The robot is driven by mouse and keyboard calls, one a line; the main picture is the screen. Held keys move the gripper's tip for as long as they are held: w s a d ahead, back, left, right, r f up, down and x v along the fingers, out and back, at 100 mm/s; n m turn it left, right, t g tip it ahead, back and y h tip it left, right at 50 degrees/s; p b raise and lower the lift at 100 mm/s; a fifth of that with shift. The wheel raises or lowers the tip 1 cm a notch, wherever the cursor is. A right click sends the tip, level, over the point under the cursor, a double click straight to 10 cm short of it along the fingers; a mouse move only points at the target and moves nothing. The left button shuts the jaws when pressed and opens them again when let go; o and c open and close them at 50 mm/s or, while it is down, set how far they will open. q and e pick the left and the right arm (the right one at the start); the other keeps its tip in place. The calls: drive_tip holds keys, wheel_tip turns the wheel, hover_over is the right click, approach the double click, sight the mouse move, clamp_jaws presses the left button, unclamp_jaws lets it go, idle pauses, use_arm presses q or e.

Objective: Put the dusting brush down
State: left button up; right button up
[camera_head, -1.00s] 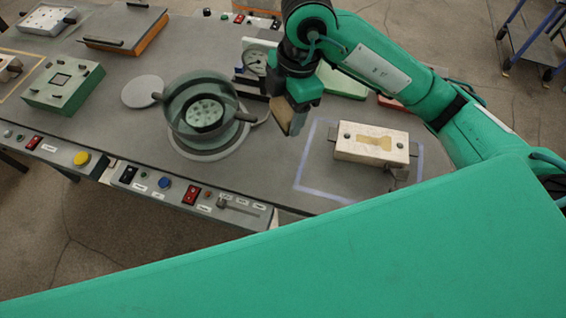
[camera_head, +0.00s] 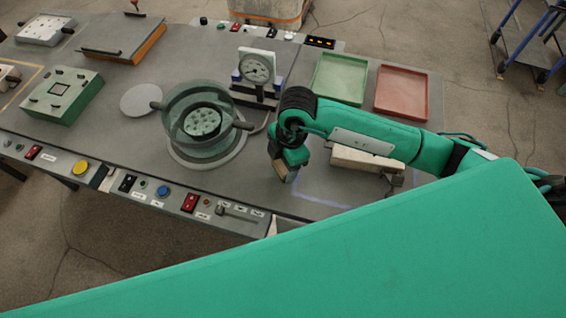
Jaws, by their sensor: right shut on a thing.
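My right gripper (camera_head: 287,166) is low over the grey table, between the glass pot and the blue-outlined square. It is shut on the dusting brush (camera_head: 285,175), whose tan lower part shows below the fingers. The brush's handle is hidden in the gripper. I cannot tell whether the brush touches the table. The left gripper is not in view.
A pale block mould (camera_head: 358,160) lies right of the gripper, partly behind my arm. The glass pot (camera_head: 200,148) stands to the left. A dial gauge (camera_head: 257,68), green tray (camera_head: 340,80) and red tray (camera_head: 402,93) stand at the back. Grey table (camera_head: 245,185) around the brush is bare.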

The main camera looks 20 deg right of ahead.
drive_tip(key=shift+f, duration=0.45)
drive_tip(key=shift+f, duration=0.2)
drive_tip(key=o, duration=1)
drive_tip(key=shift+o, duration=0.2)
drive_tip(key=shift+r, duration=0.1)
